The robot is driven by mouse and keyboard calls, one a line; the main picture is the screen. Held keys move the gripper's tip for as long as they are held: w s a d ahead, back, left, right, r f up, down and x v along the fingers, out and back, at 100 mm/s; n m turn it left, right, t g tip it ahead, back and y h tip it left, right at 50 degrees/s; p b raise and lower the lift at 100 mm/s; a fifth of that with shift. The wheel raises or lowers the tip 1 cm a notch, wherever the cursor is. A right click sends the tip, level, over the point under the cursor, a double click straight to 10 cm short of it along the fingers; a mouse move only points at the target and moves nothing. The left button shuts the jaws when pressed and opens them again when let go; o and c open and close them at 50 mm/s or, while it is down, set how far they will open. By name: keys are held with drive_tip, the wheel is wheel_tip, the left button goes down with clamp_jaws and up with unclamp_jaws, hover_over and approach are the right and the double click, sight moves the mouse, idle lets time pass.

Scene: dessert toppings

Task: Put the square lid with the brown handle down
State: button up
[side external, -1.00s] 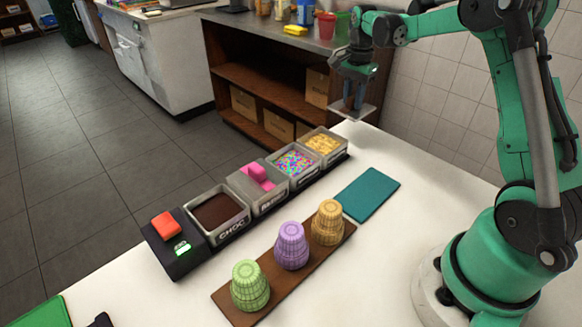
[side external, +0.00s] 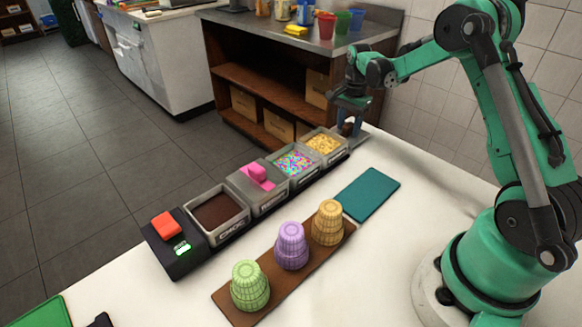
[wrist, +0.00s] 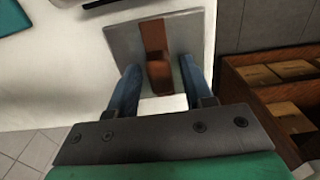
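The square grey lid (wrist: 128,42) with its brown handle (wrist: 158,72) shows in the wrist view, over the white table (wrist: 55,80) close to its edge. The lid appears to lie flat on the table. My gripper (wrist: 158,83) is open, with its two blue fingers on either side of the handle and a gap at each side. In the side view my gripper (side external: 350,128) is low at the far end of the table, and the lid is mostly hidden there.
A row of topping bins ends near my gripper, with the yellow-topping bin (side external: 323,143) closest. A teal mat (side external: 370,193) and a brown board (side external: 232,302) with several coloured cups lie nearer. A brown shelf unit (side external: 265,75) stands behind the table.

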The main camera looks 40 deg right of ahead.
sight(349, 124)
drive_tip(key=shift+o, duration=0.2)
drive_tip(key=shift+r, duration=0.1)
wheel_tip(349, 124, up, 12)
drive_tip(key=s+a+r+n+t, duration=0.1)
drive_tip(key=s+a+r+n, duration=0.1)
drive_tip(key=a+n, duration=0.25)
drive_tip(key=s+a+r+n+t, duration=0.1)
drive_tip(key=a+r+n+t, duration=0.15)
drive_tip(key=a, duration=0.35)
drive_tip(key=s+a+f+n+t, duration=0.3)
drive_tip(key=s+a+n, duration=0.4)
drive_tip(key=a+n, duration=0.3)
drive_tip(key=shift+s+f+n+t, duration=0.4)
drive_tip(key=shift+f+n, duration=0.1)
drive_tip(key=shift+f, duration=0.15)
